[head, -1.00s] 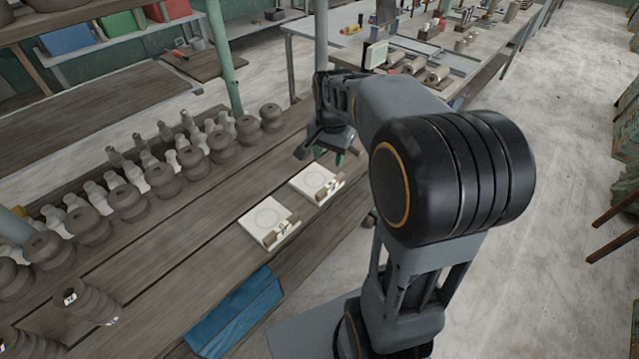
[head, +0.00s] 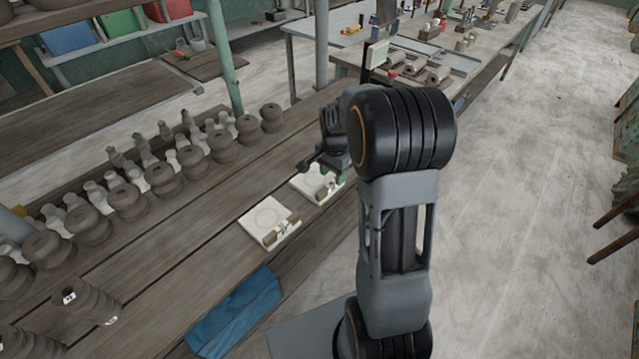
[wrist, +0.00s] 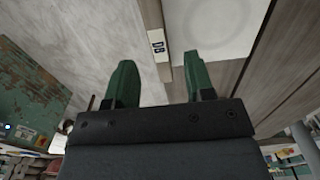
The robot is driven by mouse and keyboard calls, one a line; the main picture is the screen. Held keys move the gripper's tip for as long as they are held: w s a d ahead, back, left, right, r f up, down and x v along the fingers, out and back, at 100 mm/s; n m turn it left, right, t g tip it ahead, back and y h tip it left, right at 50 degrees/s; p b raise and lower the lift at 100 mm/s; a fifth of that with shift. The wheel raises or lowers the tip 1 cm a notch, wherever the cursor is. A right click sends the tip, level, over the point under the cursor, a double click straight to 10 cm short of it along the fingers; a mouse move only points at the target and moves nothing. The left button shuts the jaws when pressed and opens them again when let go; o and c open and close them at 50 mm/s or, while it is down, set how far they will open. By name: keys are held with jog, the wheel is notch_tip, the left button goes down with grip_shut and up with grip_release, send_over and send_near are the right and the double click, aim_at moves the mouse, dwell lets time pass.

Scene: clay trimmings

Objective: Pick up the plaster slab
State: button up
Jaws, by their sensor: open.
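Two white plaster slabs lie on the wooden bench in the head view, a nearer one (head: 262,222) and a farther one (head: 306,185). Each has a faint round mark and a brown block with a label at its right edge. My gripper (head: 334,180) is over the right edge of the farther slab and partly covers it. In the wrist view, my gripper's green fingers (wrist: 160,80) are apart with nothing held. The brown labelled block (wrist: 155,40) shows between them, beside a white slab (wrist: 212,25). Contact cannot be told.
Rows of clay pieces (head: 165,178) stand along the bench's (head: 190,235) far left side. A second bench (head: 430,62) with tools and clay rolls lies beyond. Open floor (head: 530,150) is to the right.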

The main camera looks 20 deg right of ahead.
aim_at(332, 183)
jog(key=shift+a+f, duration=0.15)
jog(key=shift+f, duration=2.15)
jog(key=shift+s, duration=0.1)
grip_shut()
jog(key=shift+r, duration=0.1)
